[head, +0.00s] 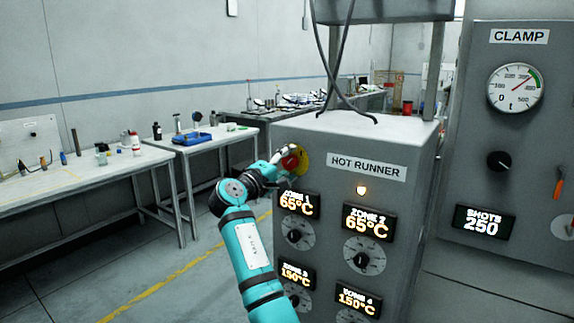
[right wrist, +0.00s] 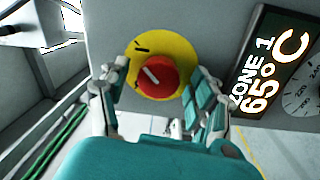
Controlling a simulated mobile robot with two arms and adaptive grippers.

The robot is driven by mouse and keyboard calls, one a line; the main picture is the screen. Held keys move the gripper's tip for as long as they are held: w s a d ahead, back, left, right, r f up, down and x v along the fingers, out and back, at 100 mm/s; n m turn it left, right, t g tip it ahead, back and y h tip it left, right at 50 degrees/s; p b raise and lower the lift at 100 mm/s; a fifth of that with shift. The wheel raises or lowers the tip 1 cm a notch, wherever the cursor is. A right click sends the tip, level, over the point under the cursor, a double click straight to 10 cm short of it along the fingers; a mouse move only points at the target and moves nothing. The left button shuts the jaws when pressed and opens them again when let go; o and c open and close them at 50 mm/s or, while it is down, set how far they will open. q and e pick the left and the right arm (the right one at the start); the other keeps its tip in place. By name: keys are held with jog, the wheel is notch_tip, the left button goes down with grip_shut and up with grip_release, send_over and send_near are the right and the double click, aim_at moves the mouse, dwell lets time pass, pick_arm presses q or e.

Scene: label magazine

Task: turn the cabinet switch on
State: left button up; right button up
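The cabinet switch is a red knob (right wrist: 156,75) with a pale pointer line, on a round yellow plate (right wrist: 181,49). In the head view the red knob (head: 292,160) and yellow plate (head: 304,161) sit at the upper left of the HOT RUNNER cabinet front (head: 330,148). My right gripper (right wrist: 155,92) is open, with one finger on each side of the knob. Gaps show between knob and fingers in the right wrist view; I cannot tell whether a fingertip touches the plate. In the head view the right gripper (head: 283,160) partly covers the knob. My left gripper is not in view.
A CLAMP panel (head: 530,130) stands at right. Workbenches (head: 75,180) with tools stand at left, with open floor before them.

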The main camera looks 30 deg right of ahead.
jog(key=shift+a, duration=0.1)
jog(key=v, duration=1.2)
